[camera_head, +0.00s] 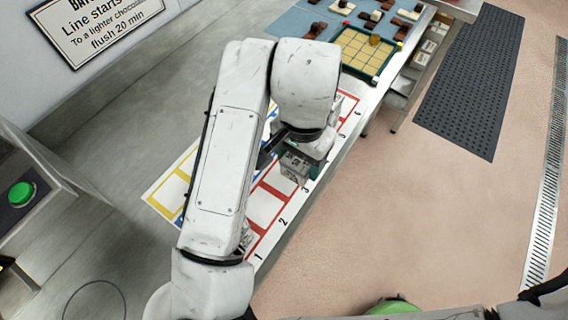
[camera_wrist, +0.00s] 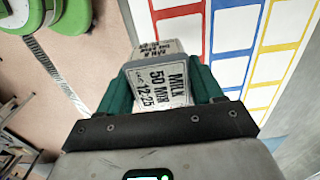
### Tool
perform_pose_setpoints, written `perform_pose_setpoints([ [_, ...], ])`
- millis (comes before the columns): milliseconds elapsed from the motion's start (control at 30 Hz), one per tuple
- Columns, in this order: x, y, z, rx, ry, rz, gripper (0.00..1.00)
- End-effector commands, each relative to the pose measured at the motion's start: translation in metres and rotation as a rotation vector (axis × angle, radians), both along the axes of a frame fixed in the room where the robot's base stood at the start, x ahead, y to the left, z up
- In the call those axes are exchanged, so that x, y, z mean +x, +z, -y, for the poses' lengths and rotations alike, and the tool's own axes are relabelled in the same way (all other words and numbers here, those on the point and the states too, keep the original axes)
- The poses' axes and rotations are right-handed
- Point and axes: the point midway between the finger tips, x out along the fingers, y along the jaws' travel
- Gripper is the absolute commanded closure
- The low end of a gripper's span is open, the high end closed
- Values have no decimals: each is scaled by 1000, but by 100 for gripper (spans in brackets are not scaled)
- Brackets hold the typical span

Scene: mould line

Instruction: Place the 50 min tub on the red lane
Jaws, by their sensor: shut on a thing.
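The tub (camera_wrist: 160,85) has a pale label reading MILK 50 MIN 12:25 in the wrist view. My gripper (camera_wrist: 161,92) is shut on it, one green finger on each side. In the head view the tub (camera_head: 294,167) shows below my wrist, over the red lane's outer side near number 3; its height above the surface is hard to tell. The red lane (camera_head: 265,206) is a row of red-outlined cells with numbers beside it. The red lane also shows at the top of the wrist view (camera_wrist: 207,40).
A yellow lane (camera_head: 165,194) and a blue lane (camera_wrist: 237,45) run alongside the red one. A pale object partly shows beside my arm near number 1. A gridded tray (camera_head: 364,52) and chocolate pieces lie at the far end. A dark floor mat (camera_head: 468,85) lies right.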

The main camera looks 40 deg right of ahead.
Motion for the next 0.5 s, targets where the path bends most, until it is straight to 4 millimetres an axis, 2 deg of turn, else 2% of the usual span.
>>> perform_pose_setpoints([
  [200,24,-29,-7,1,2,-1,68],
  [500,35,-49,-10,-1,2,-2,68],
])
